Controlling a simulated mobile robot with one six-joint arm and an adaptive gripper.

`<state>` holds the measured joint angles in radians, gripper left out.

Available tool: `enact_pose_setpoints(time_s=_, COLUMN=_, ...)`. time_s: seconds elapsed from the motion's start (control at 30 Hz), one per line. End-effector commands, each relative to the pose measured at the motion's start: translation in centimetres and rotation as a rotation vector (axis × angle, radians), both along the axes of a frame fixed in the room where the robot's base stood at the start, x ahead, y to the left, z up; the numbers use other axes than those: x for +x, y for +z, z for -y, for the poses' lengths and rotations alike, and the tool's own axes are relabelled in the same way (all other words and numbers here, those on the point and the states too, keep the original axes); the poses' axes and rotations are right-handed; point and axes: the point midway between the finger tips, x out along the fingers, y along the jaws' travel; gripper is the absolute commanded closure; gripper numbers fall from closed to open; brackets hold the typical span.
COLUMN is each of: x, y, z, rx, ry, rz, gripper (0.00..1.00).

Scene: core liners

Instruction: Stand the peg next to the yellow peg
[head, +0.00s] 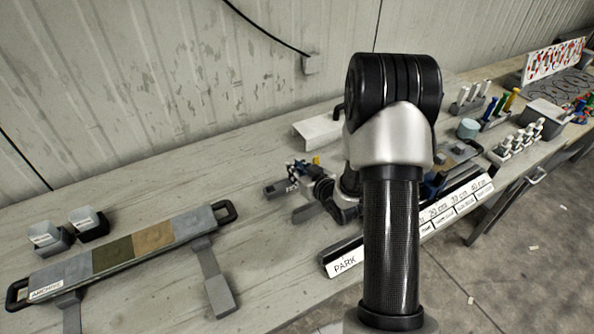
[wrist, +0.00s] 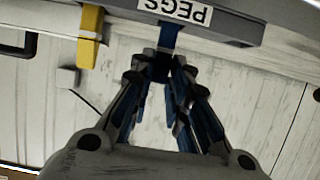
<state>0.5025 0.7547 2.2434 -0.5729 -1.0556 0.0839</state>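The rack labelled PEGS (wrist: 235,27) crosses the top of the wrist view, upside down; its label also shows in the head view (head: 292,187). The yellow peg (wrist: 90,35) is at the rack, left of my gripper in the wrist view; its yellow top shows in the head view (head: 316,160). A blue peg (wrist: 168,36) lies between my fingertips and reaches the rack's edge beside the label. My gripper (wrist: 162,70) appears shut on it, with the fingers close together. I cannot tell whether the blue peg's end is inside a hole.
A long board with coloured sections (head: 125,247) and two small bins (head: 88,222) are at the left. A PARK-labelled rail (head: 345,264) lies in front of my arm. Other racks with pegs (head: 490,115) stand at the right.

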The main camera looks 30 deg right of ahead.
Motion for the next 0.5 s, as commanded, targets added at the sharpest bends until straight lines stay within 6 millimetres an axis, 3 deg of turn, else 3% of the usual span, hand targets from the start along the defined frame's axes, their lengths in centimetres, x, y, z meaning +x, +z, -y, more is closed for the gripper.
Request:
enact_pose_setpoints(time_s=0.23, x=0.0, y=0.09, z=0.0, rx=0.0, ry=0.0, rz=0.0, gripper=0.66)
enact_pose_setpoints(time_s=0.5, x=0.01, y=0.09, z=0.0, rx=0.0, ry=0.0, rz=0.0, gripper=0.65)
